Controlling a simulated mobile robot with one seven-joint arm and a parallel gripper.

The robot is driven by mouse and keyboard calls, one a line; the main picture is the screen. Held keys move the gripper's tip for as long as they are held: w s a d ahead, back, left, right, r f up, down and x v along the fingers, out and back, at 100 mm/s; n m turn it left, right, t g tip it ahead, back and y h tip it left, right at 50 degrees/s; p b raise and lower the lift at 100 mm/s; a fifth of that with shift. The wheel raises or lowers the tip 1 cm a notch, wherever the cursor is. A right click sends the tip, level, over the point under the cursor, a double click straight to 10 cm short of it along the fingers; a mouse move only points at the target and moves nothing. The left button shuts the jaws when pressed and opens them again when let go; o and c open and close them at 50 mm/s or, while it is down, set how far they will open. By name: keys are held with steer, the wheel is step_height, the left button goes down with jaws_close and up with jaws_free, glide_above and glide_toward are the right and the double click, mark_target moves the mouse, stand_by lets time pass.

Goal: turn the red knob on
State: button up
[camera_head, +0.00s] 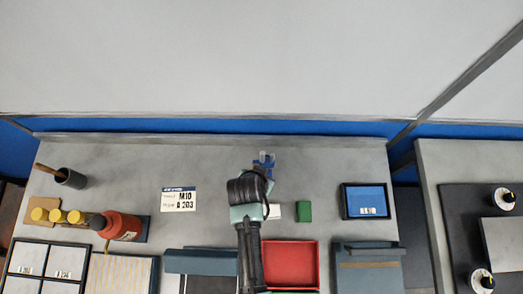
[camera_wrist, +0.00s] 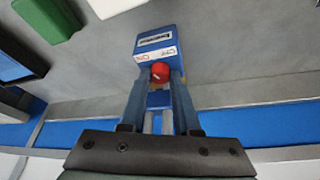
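The red knob (camera_wrist: 160,72) sits on the near face of a small blue box (camera_wrist: 155,42), just below a white label strip with small red and dark print. A dark display window is above the strip. My gripper (camera_wrist: 161,79) reaches toward the box, with one finger on each side of the knob. The fingers are apart; I cannot tell whether they touch the knob. In the head view the blue box (camera_head: 263,156) is at the back of the bench, partly hidden by my gripper (camera_head: 261,170). The knob is hidden there.
A green block (camera_head: 304,211) and a white block (camera_head: 274,212) stand right of my arm. A red tray (camera_head: 312,265) is nearer, a blue-screened tray (camera_head: 367,201) further right. Bench left of my gripper is mostly clear.

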jaws_close()
steer(key=shift+d+r+n+y+p, duration=0.15)
steer(key=shift+n+y+p, duration=0.45)
steer(key=shift+n, duration=0.5)
steer(key=shift+n+y+p, duration=0.3)
steer(key=shift+n+p, duration=0.1)
steer(key=shift+n, duration=0.8)
steer(key=o, duration=0.6)
jaws_free()
